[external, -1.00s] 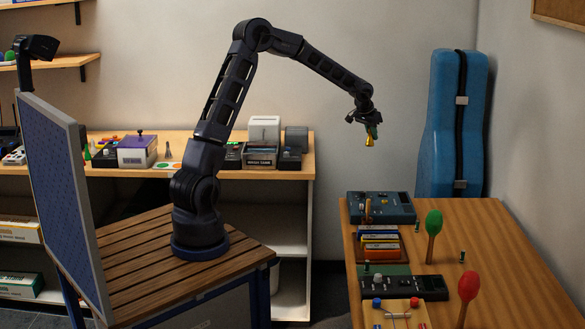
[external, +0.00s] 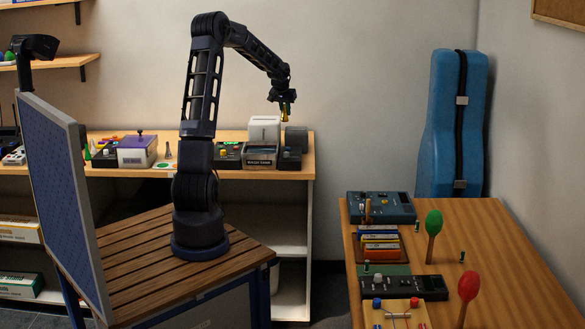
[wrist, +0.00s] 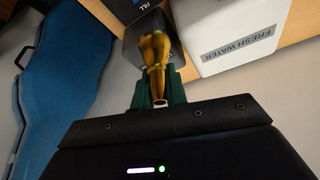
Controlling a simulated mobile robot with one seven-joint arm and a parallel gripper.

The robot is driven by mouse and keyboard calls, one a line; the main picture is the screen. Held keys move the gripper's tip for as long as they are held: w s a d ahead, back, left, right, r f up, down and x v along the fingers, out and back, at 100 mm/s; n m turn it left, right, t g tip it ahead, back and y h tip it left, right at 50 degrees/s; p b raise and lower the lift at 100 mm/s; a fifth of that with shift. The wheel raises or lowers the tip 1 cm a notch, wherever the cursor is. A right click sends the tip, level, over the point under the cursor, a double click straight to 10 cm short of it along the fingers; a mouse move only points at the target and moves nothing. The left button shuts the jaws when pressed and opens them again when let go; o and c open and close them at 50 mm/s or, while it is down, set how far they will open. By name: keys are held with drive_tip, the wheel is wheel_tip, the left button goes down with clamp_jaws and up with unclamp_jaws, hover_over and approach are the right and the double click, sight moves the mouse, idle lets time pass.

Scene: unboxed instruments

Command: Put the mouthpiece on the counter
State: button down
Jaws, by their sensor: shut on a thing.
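A gold-coloured mouthpiece (wrist: 155,52) is held between the green fingers of my gripper (wrist: 158,88) in the wrist view. In the external view my gripper (external: 283,98) is high in front of the back wall, with the small mouthpiece (external: 285,115) pointing down from it. In the picture it appears just above the right part of the long wooden counter (external: 225,174) at the back. The mouthpiece is apart from the counter; its exact distance from it is hard to tell.
A white box (external: 264,131), labelled "FRESH WATER" in the wrist view (wrist: 236,35), and a dark box (external: 296,140) stand at the counter's right end. Several other devices crowd the counter. A wooden table (external: 515,260) with instruments and a blue case (external: 450,125) are at right.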

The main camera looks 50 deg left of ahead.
drive_tip(key=s+a+r+n+g+y, duration=0.25)
drive_tip(key=s+a+n, duration=0.45)
drive_tip(key=s+a, duration=2.6)
drive_tip(key=shift+t+h, duration=0.25)
drive_tip(key=shift+t, duration=0.1)
drive_tip(key=f, duration=0.6)
drive_tip(key=s+d+f, duration=0.1)
drive_tip(key=f, duration=0.5)
drive_tip(key=s+f, duration=0.1)
drive_tip(key=f, duration=0.6)
drive_tip(key=shift+s+d, duration=0.15)
drive_tip(key=shift+d, duration=0.15)
drive_tip(key=shift+f, duration=0.15)
drive_tip(key=c, duration=1.4)
unclamp_jaws()
drive_tip(key=v, duration=1.2)
